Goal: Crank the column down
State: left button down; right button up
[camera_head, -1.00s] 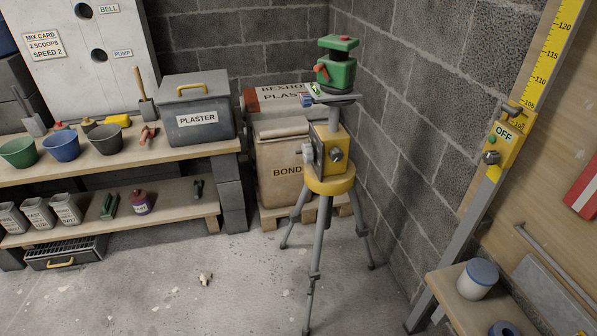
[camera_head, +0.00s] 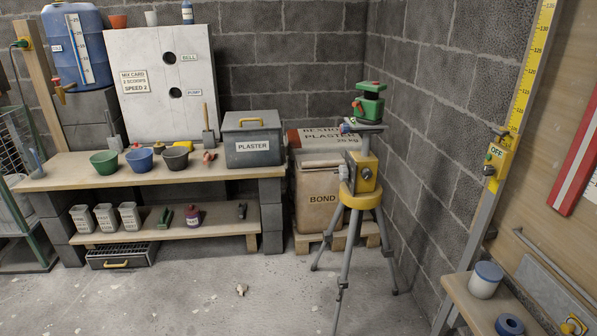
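A tripod (camera_head: 346,252) stands on the floor right of centre, in front of the corner of the block walls. Its column carries a yellow housing (camera_head: 363,172) with a grey knob on its side, above a yellow collar (camera_head: 360,196). A small grey plate (camera_head: 362,127) tops the column, and a green device (camera_head: 370,105) with a red knob sits on it. Whether a crank handle is on the housing is too small to tell. Neither of my grippers is in view.
A workbench (camera_head: 60,180) with bowls and a grey plaster box (camera_head: 253,146) stands at the left. A bond sack (camera_head: 318,200) on a pallet is behind the tripod. A small shelf (camera_head: 468,301) is at lower right. The floor (camera_head: 215,305) in front is mostly clear.

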aim_at(343, 173)
jog(key=u, duration=0.65)
jog(key=i, duration=0.75)
jog(key=u, duration=0.35)
